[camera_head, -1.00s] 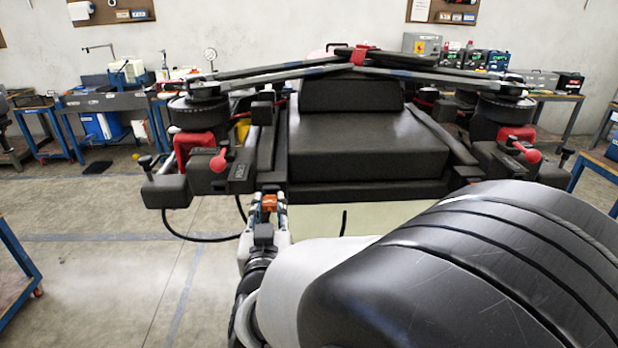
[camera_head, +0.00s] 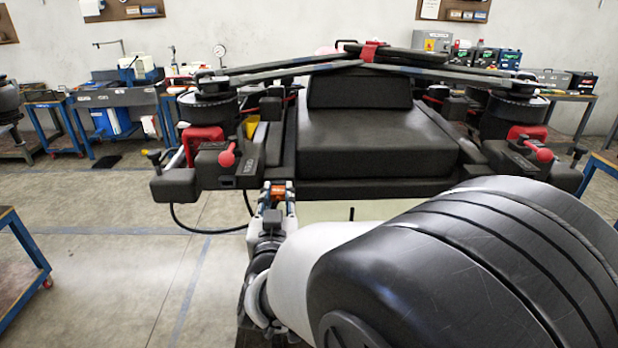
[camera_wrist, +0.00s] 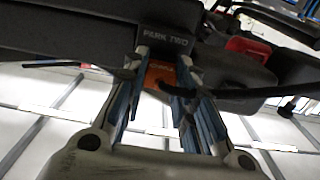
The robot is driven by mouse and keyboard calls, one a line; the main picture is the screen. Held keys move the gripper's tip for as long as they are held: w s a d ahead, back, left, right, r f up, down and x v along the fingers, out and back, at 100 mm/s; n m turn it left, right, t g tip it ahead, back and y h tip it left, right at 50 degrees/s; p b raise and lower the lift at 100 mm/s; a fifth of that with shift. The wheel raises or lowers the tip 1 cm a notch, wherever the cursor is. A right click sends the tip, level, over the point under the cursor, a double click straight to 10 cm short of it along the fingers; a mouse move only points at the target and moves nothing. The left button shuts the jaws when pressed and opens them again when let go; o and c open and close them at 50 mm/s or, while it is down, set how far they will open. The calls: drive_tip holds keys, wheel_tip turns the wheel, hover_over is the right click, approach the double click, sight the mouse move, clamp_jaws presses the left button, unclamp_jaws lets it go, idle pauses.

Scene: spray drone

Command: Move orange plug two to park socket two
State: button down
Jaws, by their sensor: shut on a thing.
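My gripper (camera_head: 276,205) is shut on the orange plug (camera_head: 278,192), just below the front edge of the black drone (camera_head: 375,142). In the wrist view the orange plug (camera_wrist: 160,72) sits between the blue-lined fingers of my gripper (camera_wrist: 166,75). A dark block (camera_wrist: 168,42) marked "PARK TWO" is right behind the plug. The fingers hide the plug's far end, and I cannot tell whether it is in the socket or only in front of it. A black cable (camera_wrist: 240,93) runs from the plug to the right.
Black boxes with red levers, one a red knob (camera_head: 227,157), flank the drone's body. A black cable loop (camera_head: 200,228) hangs below the left box. A blue-framed bench (camera_head: 22,255) stands at the left. The floor between is clear.

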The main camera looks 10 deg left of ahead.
drive_tip(key=c, duration=1.2)
unclamp_jaws()
drive_tip(key=v, duration=1.2)
